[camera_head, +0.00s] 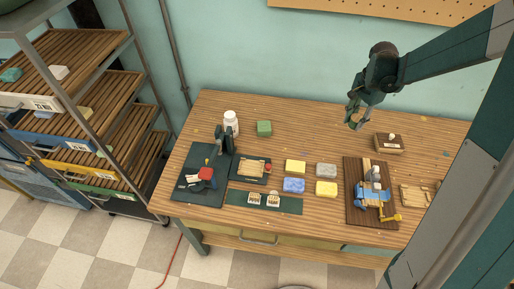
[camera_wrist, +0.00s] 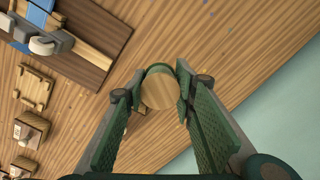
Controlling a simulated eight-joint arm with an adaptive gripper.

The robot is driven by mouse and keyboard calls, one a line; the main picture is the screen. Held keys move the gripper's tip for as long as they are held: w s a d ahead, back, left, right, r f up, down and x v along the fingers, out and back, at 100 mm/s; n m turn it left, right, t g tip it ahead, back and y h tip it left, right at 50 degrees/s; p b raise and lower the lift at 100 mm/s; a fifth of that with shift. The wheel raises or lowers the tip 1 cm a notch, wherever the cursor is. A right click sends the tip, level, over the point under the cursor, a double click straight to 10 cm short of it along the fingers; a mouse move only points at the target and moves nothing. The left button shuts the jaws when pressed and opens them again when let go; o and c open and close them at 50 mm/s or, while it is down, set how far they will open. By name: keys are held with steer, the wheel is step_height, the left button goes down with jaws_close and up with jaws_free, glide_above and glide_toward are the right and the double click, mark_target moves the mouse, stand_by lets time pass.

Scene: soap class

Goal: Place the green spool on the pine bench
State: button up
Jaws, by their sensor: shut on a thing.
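The green spool (camera_wrist: 160,90) shows in the wrist view as a short cylinder with a pale wooden end and a green edge. My gripper (camera_wrist: 158,97) is shut on it, with one finger on either side. In the head view my gripper (camera_head: 355,115) hangs over the back right part of the pine bench (camera_head: 315,130), and the spool is small and partly hidden between its fingers. The bench's bare striped planks (camera_wrist: 185,35) lie behind the spool in the wrist view. I see no contact between spool and bench; the height of the gap is unclear.
A small wooden box (camera_head: 389,144) stands right of my gripper. A dark board with a blue vise-like tool (camera_head: 372,192) lies nearer the front. The back middle of the bench is clear.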

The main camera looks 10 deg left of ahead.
steer(key=w+a+n, duration=0.3)
steer(key=w+a, duration=0.2)
steer(key=a, duration=0.7)
steer(key=n, duration=0.3)
glide_above(291, 125)
steer(key=shift+a+f, duration=0.1)
steer(key=shift+f, duration=0.3)
steer(key=shift+f, duration=3.1)
steer(key=shift+f, duration=0.1)
steer(key=shift+f, duration=1.8)
steer(key=shift+f+b, duration=0.2)
steer(key=shift+b, duration=0.25)
